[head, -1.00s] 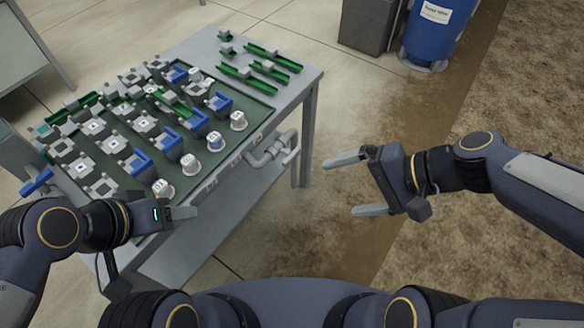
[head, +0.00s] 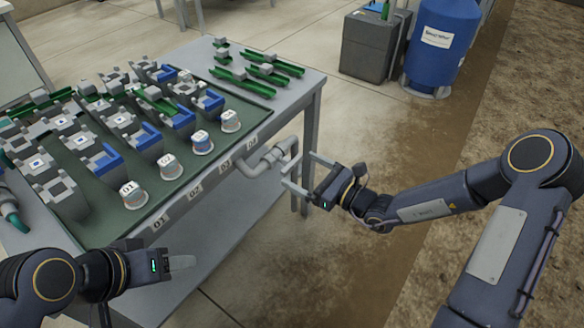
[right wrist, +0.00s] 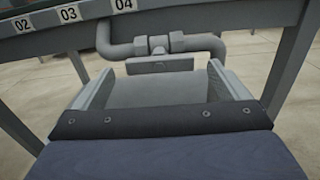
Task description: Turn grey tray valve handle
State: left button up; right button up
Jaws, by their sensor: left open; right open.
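The grey valve handle (right wrist: 160,64) is a flat bar under the valve body of a grey pipe in the right wrist view. It lies crosswise, level in that picture. In the head view the grey pipe and valve (head: 268,158) hang at the table's right side, below the tray edge. My right gripper (head: 302,172) is open and empty, its fingers pointing at the valve from the right. In the right wrist view its two fingers (right wrist: 160,92) stand either side of the handle, nearer the camera; contact is not visible. My left gripper (head: 185,264) is open and empty at the table's front corner.
A green tray (head: 150,215) on the grey table (head: 290,95) carries several grey and blue fittings and white-capped cups. Number labels run along its front edge. A blue drum (head: 440,45) and grey bin (head: 370,45) stand behind. The table leg (head: 311,125) is close to my right gripper.

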aim_at(294, 167)
jog(key=shift+x, duration=2.05)
jog(key=c, duration=1)
jog(key=shift+r+m+p, duration=0.15)
jog(key=shift+m+p, duration=0.45)
jog(key=shift+p, duration=0.1)
jog(key=m+p, duration=1)
jog(key=m, duration=0.1)
jog(key=shift+m+p, duration=1.3)
jog(key=shift+m, duration=1.2)
jog(key=shift+f, duration=0.2)
